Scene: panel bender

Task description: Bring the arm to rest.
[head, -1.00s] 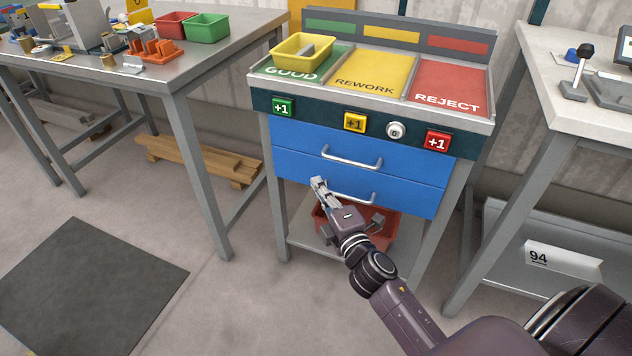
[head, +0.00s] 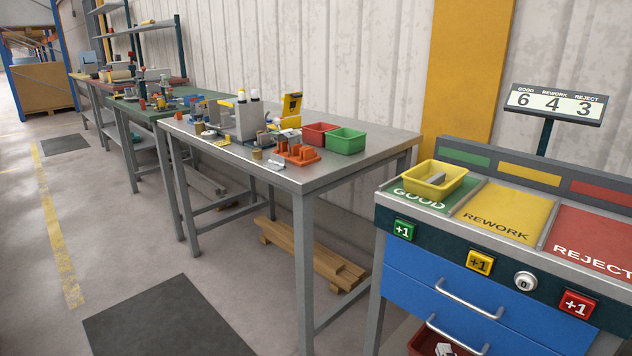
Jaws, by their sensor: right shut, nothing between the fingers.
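The rest of my right arm is out of the frame. My left gripper is not in view.
The sorting stand (head: 400,265) with blue drawers fills the right side. A yellow bin (head: 434,180) holding a grey part sits on its green GOOD area. A steel workbench (head: 330,172) with red and green bins stands left of it. Floor at left is open.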

